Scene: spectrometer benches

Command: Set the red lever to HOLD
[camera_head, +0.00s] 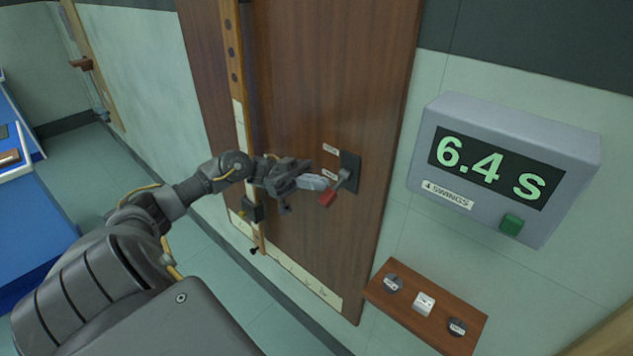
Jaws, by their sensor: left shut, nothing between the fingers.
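The red lever (328,198) has a grey arm and a red end. It comes out of a dark plate (349,171) on the brown wooden panel, and its red end points down and to the left. Two small white labels sit beside the plate, one higher (331,148) and one lower (329,175); their words are too small to read. My left gripper (318,183) is shut and empty, its fingertips right at the lever. I cannot tell whether they touch it. My right gripper is not in view.
The wooden panel (300,90) carries a vertical rod (241,100) with a dark block (253,210). A grey timer box (425,170) reading 6.4 S, with a green button (511,224), hangs at right.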

